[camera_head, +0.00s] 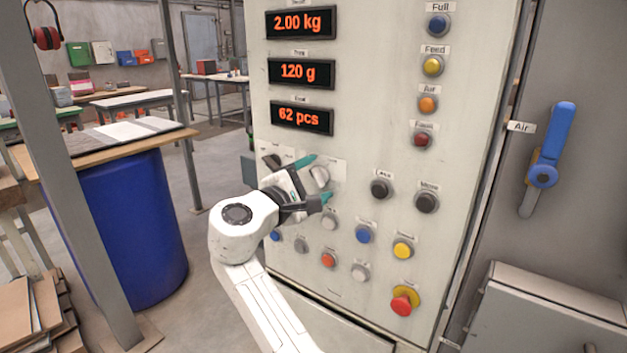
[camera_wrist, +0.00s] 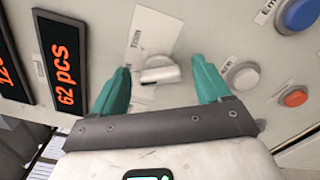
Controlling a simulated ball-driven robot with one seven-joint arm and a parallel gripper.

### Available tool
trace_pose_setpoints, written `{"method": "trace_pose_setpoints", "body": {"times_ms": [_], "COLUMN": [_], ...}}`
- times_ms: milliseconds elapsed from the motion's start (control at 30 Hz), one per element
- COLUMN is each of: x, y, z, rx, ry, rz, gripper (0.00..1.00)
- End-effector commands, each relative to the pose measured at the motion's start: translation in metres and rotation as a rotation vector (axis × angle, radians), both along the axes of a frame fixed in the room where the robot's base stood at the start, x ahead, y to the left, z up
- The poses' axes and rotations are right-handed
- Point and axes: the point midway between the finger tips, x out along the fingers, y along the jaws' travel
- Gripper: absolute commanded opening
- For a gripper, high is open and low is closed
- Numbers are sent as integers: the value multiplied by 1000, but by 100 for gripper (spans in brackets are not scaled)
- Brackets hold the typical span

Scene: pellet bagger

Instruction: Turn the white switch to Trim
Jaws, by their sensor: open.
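The white switch (camera_head: 319,177) is a rotary knob on the pale control panel, below the red number displays. In the wrist view the white switch (camera_wrist: 160,70) sits between my two teal fingertips, a little beyond them, on a light label plate whose small print is partly hidden and too blurred to read fully. My gripper (camera_head: 318,178) is open in front of the panel, with one finger above the knob and one below it. It also shows in the wrist view (camera_wrist: 162,85). The fingers look apart from the knob on both sides.
A black switch (camera_head: 272,161) is left of the white one. Buttons (camera_head: 365,234) sit below and dark knobs (camera_head: 380,188) to the right. A red emergency button (camera_head: 402,301) is lower right. A blue-handled air valve (camera_head: 549,150) is on the right wall. A blue barrel (camera_head: 130,225) stands left.

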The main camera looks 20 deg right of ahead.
Motion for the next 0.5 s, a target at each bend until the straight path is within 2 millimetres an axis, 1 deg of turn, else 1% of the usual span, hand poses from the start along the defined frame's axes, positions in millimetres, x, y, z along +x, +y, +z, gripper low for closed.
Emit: {"method": "trace_pose_setpoints", "body": {"times_ms": [300, 500], "x": [1, 1], "y": [-2, -2], "z": [0, 0], "rx": [1, 1], "ry": [-1, -1], "rz": [0, 0], "gripper": [77, 57]}}
